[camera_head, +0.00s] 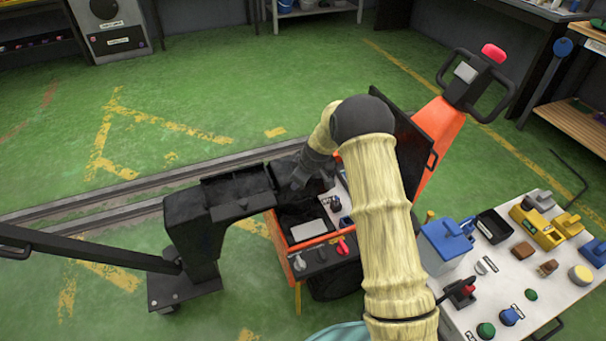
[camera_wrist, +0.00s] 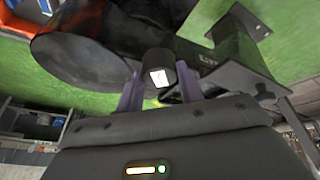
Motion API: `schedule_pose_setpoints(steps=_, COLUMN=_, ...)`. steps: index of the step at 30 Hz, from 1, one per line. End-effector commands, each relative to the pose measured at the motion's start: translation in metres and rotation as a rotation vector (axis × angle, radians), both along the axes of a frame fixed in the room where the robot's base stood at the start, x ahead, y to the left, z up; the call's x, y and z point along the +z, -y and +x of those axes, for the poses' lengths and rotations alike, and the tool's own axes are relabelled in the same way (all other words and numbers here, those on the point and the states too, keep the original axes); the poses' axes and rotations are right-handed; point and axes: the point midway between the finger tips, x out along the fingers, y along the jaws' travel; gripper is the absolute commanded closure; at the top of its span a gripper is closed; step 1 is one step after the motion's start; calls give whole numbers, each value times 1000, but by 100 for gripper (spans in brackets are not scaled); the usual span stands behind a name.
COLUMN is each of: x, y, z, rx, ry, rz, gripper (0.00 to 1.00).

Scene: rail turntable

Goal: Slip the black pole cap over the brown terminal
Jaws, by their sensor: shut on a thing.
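My gripper (camera_wrist: 160,88) is shut on a small black cap (camera_wrist: 160,62) with a white label, which I take to be the pole cap. The cap sits between the two fingertips in the wrist view, in front of a large dark body. In the head view my gripper (camera_head: 299,180) reaches down at the black troughs beside the open bay (camera_head: 305,212) of the orange truck; the cap is too small to make out there. I cannot make out the brown terminal in either view; my arm and gripper cover part of the bay.
The orange truck's raised black lid (camera_head: 408,135) stands right of my gripper. A black wheeled stand (camera_head: 188,235) with troughs (camera_head: 238,190) adjoins the bay on the left. A white table (camera_head: 480,262) at right holds several parts. Rails (camera_head: 110,210) cross the green floor.

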Motion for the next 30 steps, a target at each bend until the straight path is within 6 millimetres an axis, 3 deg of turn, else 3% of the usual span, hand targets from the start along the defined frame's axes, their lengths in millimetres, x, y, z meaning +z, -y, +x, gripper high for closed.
schedule_pose_setpoints(steps=1, x=-21, y=2, z=-8, rx=-64, ry=-2, rz=-4, gripper=81)
schedule_pose_setpoints(steps=7, x=-51, y=23, z=-35, rx=-325, ry=-1, rz=-2, gripper=81)
schedule_pose_setpoints(steps=18, x=-96, y=67, z=-88, rx=-682, ry=-3, rz=1, gripper=82)
schedule_pose_setpoints(steps=30, x=-132, y=111, z=-157, rx=-981, ry=-2, rz=1, gripper=82)
